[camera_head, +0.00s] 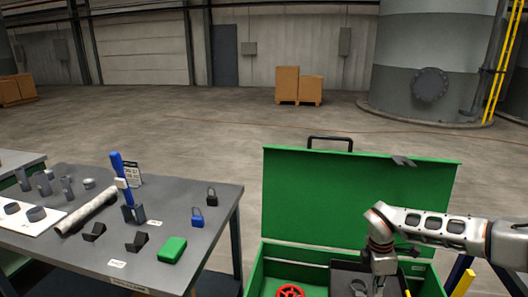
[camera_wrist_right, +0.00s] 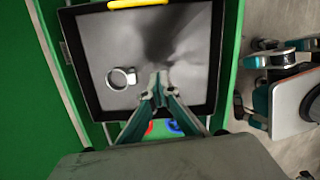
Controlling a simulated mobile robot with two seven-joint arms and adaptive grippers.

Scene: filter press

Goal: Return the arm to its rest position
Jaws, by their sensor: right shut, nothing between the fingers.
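My right arm (camera_head: 450,232) reaches in from the right in the head view and bends down over an open green toolbox (camera_head: 360,195). My right gripper (camera_wrist_right: 160,88) is shut and empty, above the black tray (camera_wrist_right: 210,35) in the box. In the head view the gripper's tips are low in the frame and partly hidden by the wrist. A grey ring-like part (camera_wrist_right: 121,78) lies in the tray, left of the fingertips and apart from them. My left gripper does not show.
The lid stands upright at the box's back. A red wheel (camera_head: 290,291) lies in the box beside the tray. A grey table (camera_head: 215,195) on the left holds a blue-handled tool (camera_head: 124,175), padlocks (camera_head: 197,217) and a green block (camera_head: 172,249). Open floor lies behind.

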